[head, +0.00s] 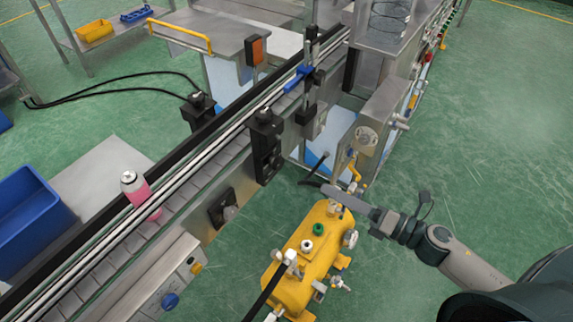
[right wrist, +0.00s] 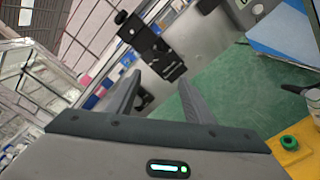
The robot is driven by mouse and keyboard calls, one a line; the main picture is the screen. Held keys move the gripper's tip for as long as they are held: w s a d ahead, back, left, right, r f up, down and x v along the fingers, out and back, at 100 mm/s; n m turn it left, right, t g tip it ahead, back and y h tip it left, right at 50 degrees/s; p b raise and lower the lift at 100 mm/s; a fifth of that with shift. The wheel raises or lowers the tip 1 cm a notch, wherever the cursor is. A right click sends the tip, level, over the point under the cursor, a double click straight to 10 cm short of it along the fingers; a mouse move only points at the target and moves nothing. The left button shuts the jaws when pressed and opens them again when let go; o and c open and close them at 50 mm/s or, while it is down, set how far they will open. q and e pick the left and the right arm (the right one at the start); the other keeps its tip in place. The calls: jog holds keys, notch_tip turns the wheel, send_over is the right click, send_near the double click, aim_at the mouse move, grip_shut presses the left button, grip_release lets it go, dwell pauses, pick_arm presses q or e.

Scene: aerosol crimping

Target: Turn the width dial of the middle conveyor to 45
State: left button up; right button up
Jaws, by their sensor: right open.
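The conveyor (head: 168,197) runs diagonally from lower left to top middle. A round grey knob on a dark mount (head: 229,213) sits on its near side; it may be the width dial, but no scale or number is readable. My right gripper (head: 328,189) is open and empty, right of the conveyor and apart from the knob, above the floor near a yellow tank (head: 312,258). In the right wrist view, its two spread fingers (right wrist: 160,78) have a black bracket (right wrist: 152,48) beyond them. My left gripper is not in view.
A pink can with a pale top (head: 134,190) stands on the conveyor. A black block (head: 265,147) juts from the conveyor's side. A steel machine (head: 372,125) stands behind my right gripper. A blue bin (head: 30,215) is at left. Green floor at right is clear.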

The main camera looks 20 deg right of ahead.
jog(key=p, duration=0.2)
send_near(281, 165)
jog(key=p+x, duration=0.3)
jog(key=x, duration=0.5)
jog(key=shift+w+a+r, duration=0.1)
jog(key=shift+a, duration=0.05)
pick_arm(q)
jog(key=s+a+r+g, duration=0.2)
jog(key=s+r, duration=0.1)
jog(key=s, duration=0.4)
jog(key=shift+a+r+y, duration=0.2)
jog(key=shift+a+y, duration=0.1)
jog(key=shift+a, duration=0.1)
pick_arm(e)
jog(key=c, duration=1.1)
